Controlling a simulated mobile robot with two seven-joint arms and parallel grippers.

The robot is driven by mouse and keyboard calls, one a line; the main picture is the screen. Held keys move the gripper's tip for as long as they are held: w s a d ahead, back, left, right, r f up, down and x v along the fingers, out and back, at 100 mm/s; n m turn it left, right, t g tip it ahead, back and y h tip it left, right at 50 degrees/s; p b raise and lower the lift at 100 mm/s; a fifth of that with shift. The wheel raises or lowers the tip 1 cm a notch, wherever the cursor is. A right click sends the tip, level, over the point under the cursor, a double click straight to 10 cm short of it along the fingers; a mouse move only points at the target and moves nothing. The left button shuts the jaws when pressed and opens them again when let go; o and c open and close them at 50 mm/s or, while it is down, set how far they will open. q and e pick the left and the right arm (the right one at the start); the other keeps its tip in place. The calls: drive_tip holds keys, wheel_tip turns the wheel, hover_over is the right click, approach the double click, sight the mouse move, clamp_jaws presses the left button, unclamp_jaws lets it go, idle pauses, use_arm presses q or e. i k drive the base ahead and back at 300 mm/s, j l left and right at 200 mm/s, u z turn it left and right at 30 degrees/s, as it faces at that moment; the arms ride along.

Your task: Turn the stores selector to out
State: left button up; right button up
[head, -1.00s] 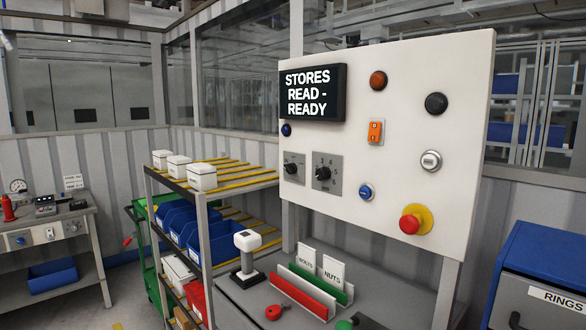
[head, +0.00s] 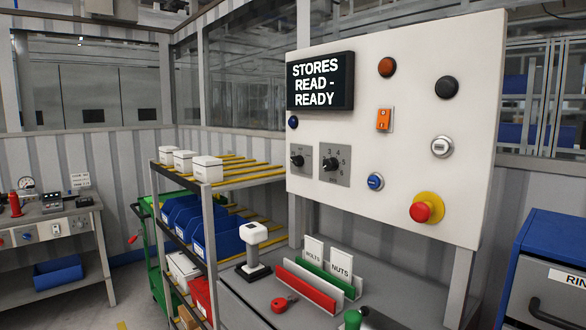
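A white panel (head: 400,150) stands at the centre right. Below the display are two black rotary knobs on grey plates, a left knob (head: 298,160) and a right knob (head: 331,164). The right plate has numbers around its knob. The left plate's marks are too small to read, so I cannot tell its setting or which knob is the stores selector. Neither of my grippers is in view.
The panel also carries a red emergency button (head: 421,211), an orange switch (head: 384,119) and several round buttons. A bench below holds a white scanner (head: 254,233) and card holders (head: 310,285). A shelf rack (head: 210,225) stands left, a blue cabinet (head: 550,260) right.

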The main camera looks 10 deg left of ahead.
sight(298, 160)
drive_tip(key=i+j+z, duration=0.4)
drive_tip(key=i+j, duration=0.6)
